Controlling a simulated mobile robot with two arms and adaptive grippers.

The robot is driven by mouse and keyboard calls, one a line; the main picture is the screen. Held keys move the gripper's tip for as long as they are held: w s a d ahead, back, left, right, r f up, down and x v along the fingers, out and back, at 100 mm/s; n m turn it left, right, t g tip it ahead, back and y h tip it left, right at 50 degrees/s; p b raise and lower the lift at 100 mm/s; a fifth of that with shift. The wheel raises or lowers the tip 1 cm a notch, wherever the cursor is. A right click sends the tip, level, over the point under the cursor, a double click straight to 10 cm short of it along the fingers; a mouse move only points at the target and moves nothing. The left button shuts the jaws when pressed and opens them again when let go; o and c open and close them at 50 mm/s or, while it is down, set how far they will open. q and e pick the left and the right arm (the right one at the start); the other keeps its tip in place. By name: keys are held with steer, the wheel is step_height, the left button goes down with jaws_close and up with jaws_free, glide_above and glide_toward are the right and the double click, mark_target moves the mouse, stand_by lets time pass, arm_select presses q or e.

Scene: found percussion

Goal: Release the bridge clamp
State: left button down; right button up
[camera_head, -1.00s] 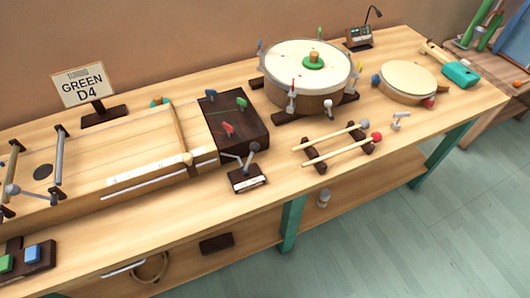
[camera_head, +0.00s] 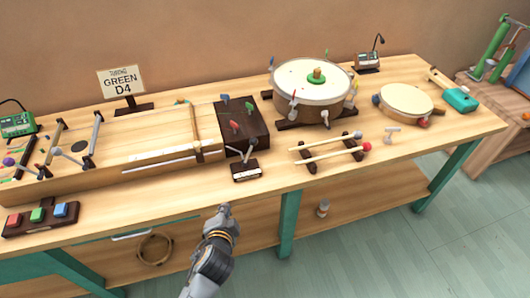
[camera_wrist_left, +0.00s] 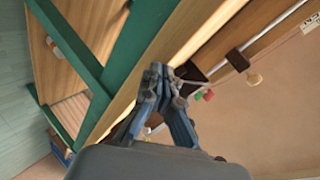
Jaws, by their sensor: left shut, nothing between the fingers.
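A long wooden box instrument (camera_head: 130,155) lies on the workbench at the left in the head view. A light wooden bridge bar (camera_head: 195,122) crosses it near its right end. I cannot tell for sure which part is the bridge clamp. My left gripper (camera_head: 225,210) is shut and empty, in front of the bench's front edge, apart from the lever and the box. Its closed fingers (camera_wrist_left: 157,75) also show in the left wrist view. My right gripper is out of view.
A dark block with coloured pegs (camera_head: 243,122) stands behind the lever. Two mallets (camera_head: 330,150) lie on a rack to its right. A large drum (camera_head: 312,95) stands behind them. A block with coloured buttons (camera_head: 40,218) sits at the front left.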

arm_select(q)
steer(key=w+d+r+m+t+h, duration=0.4)
steer(key=w+d+r+m+t, duration=0.1)
steer(key=d+r+m, duration=0.4)
steer(key=shift+w+d+r+m, duration=0.3)
steer(key=shift+w+d+r, duration=0.4)
steer(key=shift+d, duration=0.4)
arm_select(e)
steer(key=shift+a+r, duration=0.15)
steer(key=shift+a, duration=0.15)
arm_select(q)
steer(key=shift+d, duration=0.1)
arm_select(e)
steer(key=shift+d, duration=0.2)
